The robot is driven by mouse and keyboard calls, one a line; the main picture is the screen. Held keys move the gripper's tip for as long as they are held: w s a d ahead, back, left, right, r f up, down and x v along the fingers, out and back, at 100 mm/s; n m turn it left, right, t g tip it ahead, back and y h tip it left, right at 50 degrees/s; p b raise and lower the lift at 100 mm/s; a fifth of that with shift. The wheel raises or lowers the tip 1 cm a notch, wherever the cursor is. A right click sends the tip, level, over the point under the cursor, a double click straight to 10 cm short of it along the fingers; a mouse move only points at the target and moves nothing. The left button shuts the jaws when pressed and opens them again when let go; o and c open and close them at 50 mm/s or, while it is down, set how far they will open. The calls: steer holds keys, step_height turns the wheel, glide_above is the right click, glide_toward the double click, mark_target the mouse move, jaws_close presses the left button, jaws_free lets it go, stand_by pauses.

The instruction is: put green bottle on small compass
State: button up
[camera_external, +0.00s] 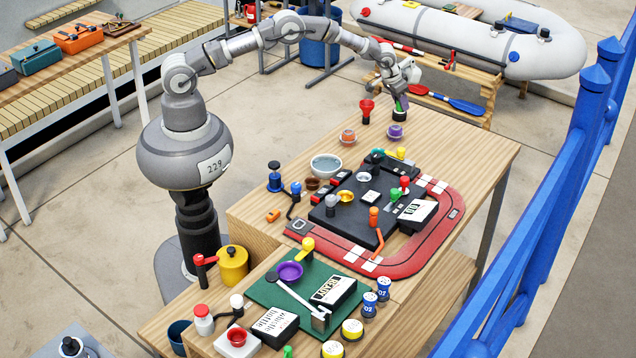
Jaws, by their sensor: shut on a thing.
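My gripper (402,98) is at the far end of the wooden table, pointing down. It is shut on a small green thing, which I take to be the green bottle (399,104). The gripper hides part of it, and I cannot tell whether its dark lower end touches the tabletop. A small round purple item (395,131) sits just in front of it, and a small round orange item (348,136) lies to its left. I cannot tell for certain which small round item is the small compass.
A red funnel-like item (366,110) stands just left of my gripper. A white bowl (326,166), a black board (345,218) crowded with small items and a red mat (440,225) fill the middle. The far right tabletop (470,148) is bare.

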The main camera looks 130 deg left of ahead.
steer(key=shift+f, duration=0.15)
steer(key=o, duration=1)
steer(key=shift+r, duration=0.3)
steer(key=p+v, duration=0.2)
steer(key=v, duration=0.9)
steer(key=shift+s+d+r+p, duration=0.1)
steer(key=shift+d+r+p, duration=0.2)
steer(key=shift+p, duration=0.1)
